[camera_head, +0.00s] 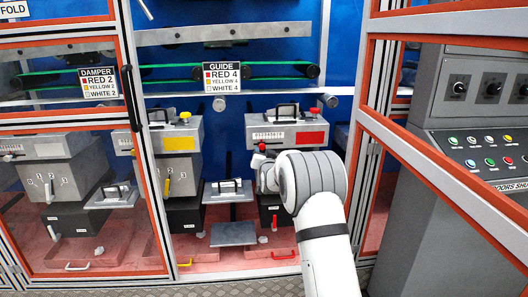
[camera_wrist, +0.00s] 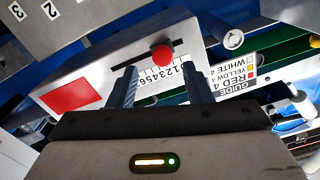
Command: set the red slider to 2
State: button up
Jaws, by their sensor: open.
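The red slider is a round red knob (camera_head: 262,147) on the sloped face of the grey unit with the red patch (camera_head: 311,138). In the wrist view the red knob (camera_wrist: 162,54) stands in a dark slot above a numbered scale (camera_wrist: 158,77) that appears upside down. It sits around the middle of the numbers; its exact reading is hard to tell. My gripper (camera_wrist: 160,72) is open, with its fingers on either side of the scale and the knob just beyond, between them in the picture. In the head view my wrist hides most of the gripper.
A sign (camera_head: 221,77) reads GUIDE, RED 4; another (camera_head: 98,83) reads DAMPER, RED 2. A yellow-patched unit (camera_head: 178,143) stands to the left. Orange-edged frame posts flank the bay, and a button console (camera_head: 485,150) is at right.

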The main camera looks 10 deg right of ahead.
jog(key=s, duration=0.3)
jog(key=shift+s+a, duration=0.1)
